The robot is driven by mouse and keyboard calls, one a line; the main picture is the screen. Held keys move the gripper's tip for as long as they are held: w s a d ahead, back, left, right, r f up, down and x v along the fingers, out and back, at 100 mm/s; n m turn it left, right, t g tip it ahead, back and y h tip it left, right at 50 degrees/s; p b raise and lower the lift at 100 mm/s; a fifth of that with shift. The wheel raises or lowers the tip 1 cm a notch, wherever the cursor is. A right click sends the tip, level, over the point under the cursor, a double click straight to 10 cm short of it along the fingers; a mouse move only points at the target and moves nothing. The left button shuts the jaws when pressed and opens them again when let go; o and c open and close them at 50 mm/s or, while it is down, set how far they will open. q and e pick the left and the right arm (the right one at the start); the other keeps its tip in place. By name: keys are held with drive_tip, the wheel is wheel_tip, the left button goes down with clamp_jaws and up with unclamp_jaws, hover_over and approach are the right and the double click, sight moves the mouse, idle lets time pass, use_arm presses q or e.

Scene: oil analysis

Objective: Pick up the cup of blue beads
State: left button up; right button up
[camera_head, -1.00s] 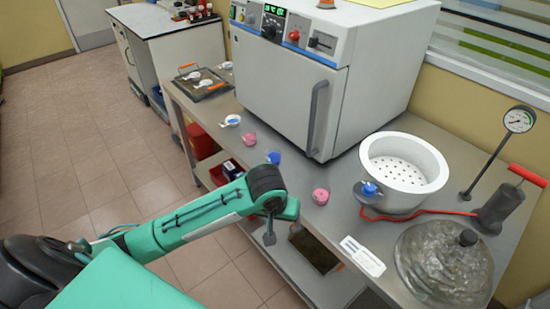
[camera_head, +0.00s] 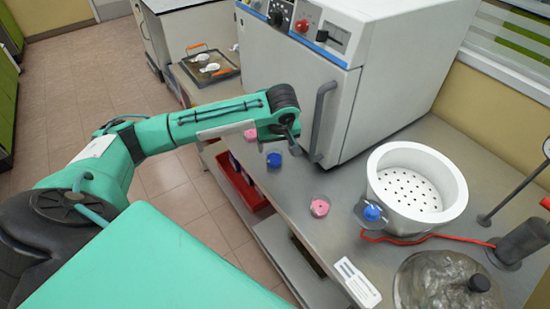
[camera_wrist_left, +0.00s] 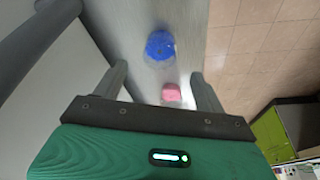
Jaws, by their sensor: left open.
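The cup of blue beads (camera_head: 273,160) stands on the grey bench in front of the oven door. In the left wrist view the blue cup (camera_wrist_left: 160,46) is ahead of the open fingers, apart from them. My left gripper (camera_head: 292,143) hangs just beside and above this cup in the head view; it also shows in the wrist view (camera_wrist_left: 160,74) with its two fingers spread and nothing held. A pink cup (camera_wrist_left: 171,93) lies between the fingers in the wrist picture. My right gripper is out of view.
Pink cups stand on either side of the blue one, one nearer (camera_head: 320,207) and one partly behind my arm (camera_head: 250,134). The oven (camera_head: 335,70) with its upright handle (camera_head: 321,120) is close to my gripper. A white perforated pot (camera_head: 415,185) stands right, beside another blue-topped item (camera_head: 372,212).

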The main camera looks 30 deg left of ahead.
sight(274, 157)
use_arm(q)
drive_tip(key=x, duration=0.2)
drive_tip(key=shift+w+a+f, duration=0.1)
drive_tip(key=shift+w+f, duration=0.15)
drive_tip(key=shift+f, duration=0.05)
drive_tip(key=shift+p+x, duration=0.4)
drive_tip(key=shift+x, duration=0.55)
drive_tip(key=x, duration=0.2)
drive_tip(key=shift+a+f, duration=0.2)
drive_tip(key=shift+f, duration=0.15)
drive_tip(key=shift+w+a+f, duration=0.1)
drive_tip(key=shift+f, duration=0.35)
drive_tip(key=c, duration=1)
drive_tip(key=shift+c, duration=0.4)
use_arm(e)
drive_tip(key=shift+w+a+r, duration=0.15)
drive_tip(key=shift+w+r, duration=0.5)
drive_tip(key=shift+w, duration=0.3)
